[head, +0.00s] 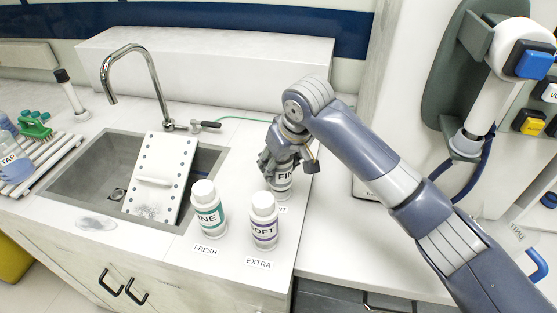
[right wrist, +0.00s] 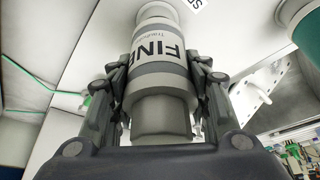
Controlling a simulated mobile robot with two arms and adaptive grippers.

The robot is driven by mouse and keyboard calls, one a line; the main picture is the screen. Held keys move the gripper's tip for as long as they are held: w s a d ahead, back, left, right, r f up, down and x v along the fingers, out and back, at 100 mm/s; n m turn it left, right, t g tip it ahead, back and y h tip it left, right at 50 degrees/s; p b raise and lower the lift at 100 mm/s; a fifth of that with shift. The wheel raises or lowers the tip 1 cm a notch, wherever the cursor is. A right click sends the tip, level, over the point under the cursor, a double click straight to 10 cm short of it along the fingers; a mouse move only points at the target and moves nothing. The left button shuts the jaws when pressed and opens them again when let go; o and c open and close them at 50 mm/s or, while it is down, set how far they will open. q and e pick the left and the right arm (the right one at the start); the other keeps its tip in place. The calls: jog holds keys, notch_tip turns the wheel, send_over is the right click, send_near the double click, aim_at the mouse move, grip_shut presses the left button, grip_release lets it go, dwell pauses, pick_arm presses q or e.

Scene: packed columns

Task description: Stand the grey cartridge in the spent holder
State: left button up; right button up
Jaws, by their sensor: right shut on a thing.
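The grey cartridge (head: 284,187), marked FINE in black, is upright at the right end of the sink counter. My right gripper (head: 287,165) is shut on it from above. In the right wrist view the cartridge (right wrist: 163,75) sits between the two fingers of the gripper (right wrist: 163,100). A partly covered label ending in NT (head: 283,209) lies just in front of its foot. The spent holder itself is hidden, and I cannot tell whether the cartridge's foot is seated in it. My left gripper is not in view.
A green-lettered cartridge (head: 208,212) stands behind the FRESH label (head: 205,250). A purple-lettered SOFT cartridge (head: 264,222) stands behind the EXTRA label (head: 258,263). A sink (head: 75,180) with a perforated white board (head: 160,175) lies left. A wall machine (head: 490,90) rises at right.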

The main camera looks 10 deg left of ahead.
jog(key=shift+f, duration=0.45)
jog(key=o, duration=1.6)
jog(key=shift+r, duration=0.1)
jog(key=v, duration=1.2)
